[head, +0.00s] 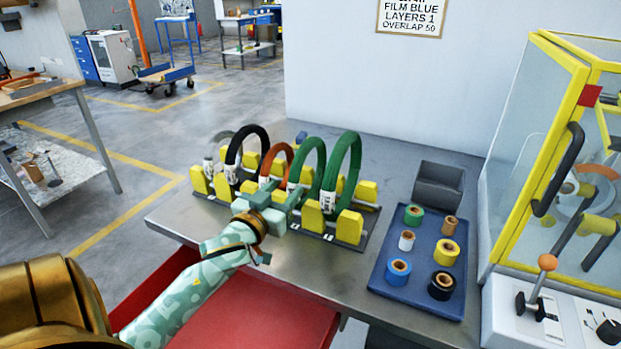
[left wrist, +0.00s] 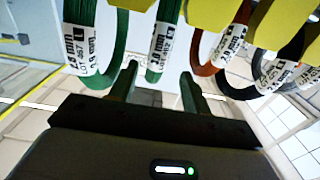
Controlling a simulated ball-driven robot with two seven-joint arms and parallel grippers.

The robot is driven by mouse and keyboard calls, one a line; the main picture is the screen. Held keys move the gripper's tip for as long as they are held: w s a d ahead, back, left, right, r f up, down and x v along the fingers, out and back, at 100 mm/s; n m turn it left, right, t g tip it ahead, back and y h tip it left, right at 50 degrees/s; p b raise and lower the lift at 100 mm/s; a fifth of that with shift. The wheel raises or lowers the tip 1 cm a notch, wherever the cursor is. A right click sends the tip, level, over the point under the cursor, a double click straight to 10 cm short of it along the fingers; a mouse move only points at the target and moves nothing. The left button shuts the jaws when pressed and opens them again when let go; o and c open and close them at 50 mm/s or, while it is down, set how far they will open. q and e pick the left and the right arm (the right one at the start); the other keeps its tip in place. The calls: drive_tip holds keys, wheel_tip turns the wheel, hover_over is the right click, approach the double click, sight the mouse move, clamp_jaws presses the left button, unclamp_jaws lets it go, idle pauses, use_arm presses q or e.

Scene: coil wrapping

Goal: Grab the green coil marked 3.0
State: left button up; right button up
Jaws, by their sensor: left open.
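Two green coils stand upright at the right end of a rack with yellow holders (head: 313,217). The left green coil (head: 311,150) is beside the orange coil, and the right green coil (head: 354,150) is outermost. My left gripper (head: 281,198) is open, low in front of the left green coil. In the left wrist view, my left gripper's fingers (left wrist: 158,88) lie either side of the lower part of this coil (left wrist: 153,76); contact cannot be told. The other green coil (left wrist: 120,60) is outside the fingers. My right gripper is not in view.
An orange coil (head: 287,152), a black coil (head: 238,140) and a grey coil (head: 212,147) share the rack. A blue tray (head: 380,283) of tape rolls and a grey bin (head: 438,187) stand right. A yellow-framed machine (head: 515,165) is far right.

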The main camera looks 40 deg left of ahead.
sight(299, 176)
use_arm(q)
drive_tip(key=shift+x, duration=0.95)
drive_tip(key=b+x, duration=0.2)
drive_tip(key=x, duration=0.1)
drive_tip(key=b+x, duration=0.1)
drive_tip(key=shift+w+d+f, duration=0.15)
drive_tip(key=shift+w, duration=0.55)
drive_tip(key=shift+s+r, duration=0.1)
drive_tip(key=shift+r, duration=0.15)
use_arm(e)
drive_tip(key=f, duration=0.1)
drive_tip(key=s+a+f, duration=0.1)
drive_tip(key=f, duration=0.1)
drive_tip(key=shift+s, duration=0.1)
use_arm(q)
clamp_jaws()
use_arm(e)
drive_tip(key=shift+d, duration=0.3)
